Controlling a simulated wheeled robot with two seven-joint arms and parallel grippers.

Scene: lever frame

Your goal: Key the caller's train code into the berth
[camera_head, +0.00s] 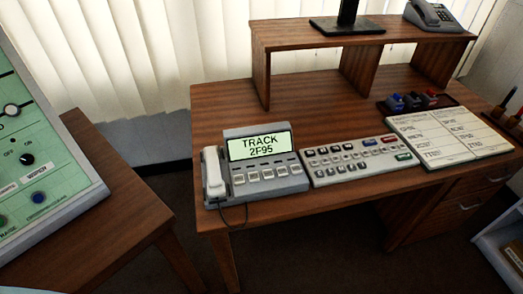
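A grey phone console (262,176) stands at the left end of the wooden desk. Its lit green screen (259,146) reads "TRACK 2F95". Its white handset (214,173) rests on the console's left side, with a dark cord hanging at the front. A pale keypad (356,159) lies right of the console, with rows of grey keys, a few blue and red keys at upper right and a green key at lower right. The key lettering is too small to read. I cannot make out a berth display. Neither of my grippers is in view.
A board of printed cards (450,137) lies right of the keypad, behind it a dark tray of coloured items (418,101). A raised shelf (300,36) holds a monitor stand and a second phone (433,15). A green panel (40,160) stands on a separate left table.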

